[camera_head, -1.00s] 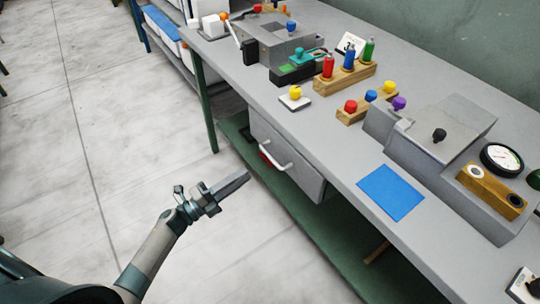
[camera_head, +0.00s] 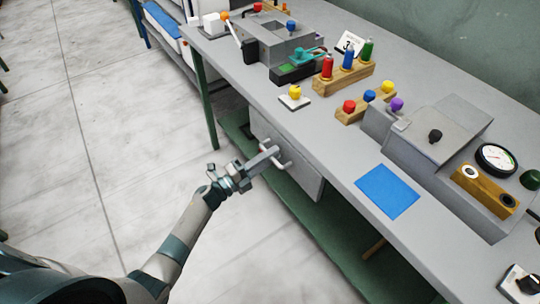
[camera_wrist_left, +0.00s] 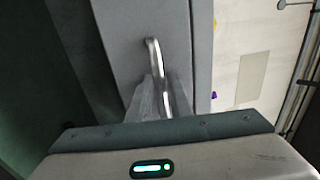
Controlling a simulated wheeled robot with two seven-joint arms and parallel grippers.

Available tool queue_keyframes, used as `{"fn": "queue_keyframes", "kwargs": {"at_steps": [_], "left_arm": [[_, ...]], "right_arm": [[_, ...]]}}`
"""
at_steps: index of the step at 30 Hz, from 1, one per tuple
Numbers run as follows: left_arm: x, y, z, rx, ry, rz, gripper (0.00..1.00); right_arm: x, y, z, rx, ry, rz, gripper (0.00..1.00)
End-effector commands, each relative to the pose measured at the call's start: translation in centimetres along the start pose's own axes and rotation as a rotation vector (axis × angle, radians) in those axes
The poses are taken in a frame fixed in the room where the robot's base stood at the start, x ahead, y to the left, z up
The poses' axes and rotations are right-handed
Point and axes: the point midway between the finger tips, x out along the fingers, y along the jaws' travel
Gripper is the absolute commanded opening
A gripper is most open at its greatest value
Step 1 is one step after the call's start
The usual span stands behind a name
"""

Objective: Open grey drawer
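The grey drawer (camera_head: 306,181) hangs under the workbench top, its front facing the aisle, and looks shut. Its silver bar handle (camera_head: 287,163) is partly hidden by my left gripper (camera_head: 270,154), which reaches it from the left. In the left wrist view the handle (camera_wrist_left: 152,52) runs down from the drawer front (camera_wrist_left: 122,28) in between the gripper's two fingers. The fingers lie close on both sides of the bar; whether they grip it I cannot tell. My right gripper is not in view.
The workbench top (camera_head: 330,150) above the drawer carries a blue mat (camera_head: 388,191), wooden blocks with coloured knobs and grey press units. A green lower shelf (camera_head: 335,250) runs beneath. A green table leg (camera_head: 207,110) stands left of the drawer. The floor in front is clear.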

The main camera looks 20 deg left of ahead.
Motion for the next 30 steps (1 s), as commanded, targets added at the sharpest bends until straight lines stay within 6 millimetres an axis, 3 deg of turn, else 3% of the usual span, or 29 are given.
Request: {"fn": "queue_keyframes", "kwargs": {"at_steps": [3,6,17,23,30], "left_arm": [[0.0,0.0,0.0,0.0,0.0,0.0,0.18],[0.0,0.0,0.0,0.0,0.0,0.0,0.0],[-0.5,-0.1,0.0,-0.001,0.0,0.001,0.0],[-2.6,-0.3,0.0,0.0,0.0,0.003,0.0],[-7.3,-1.2,0.0,0.0,0.0,0.005,0.0]], "right_arm": [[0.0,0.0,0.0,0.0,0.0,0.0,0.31],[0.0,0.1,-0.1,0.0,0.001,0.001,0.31],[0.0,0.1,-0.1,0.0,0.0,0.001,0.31],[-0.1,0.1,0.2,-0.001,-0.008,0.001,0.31],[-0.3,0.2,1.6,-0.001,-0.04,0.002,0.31]]}}
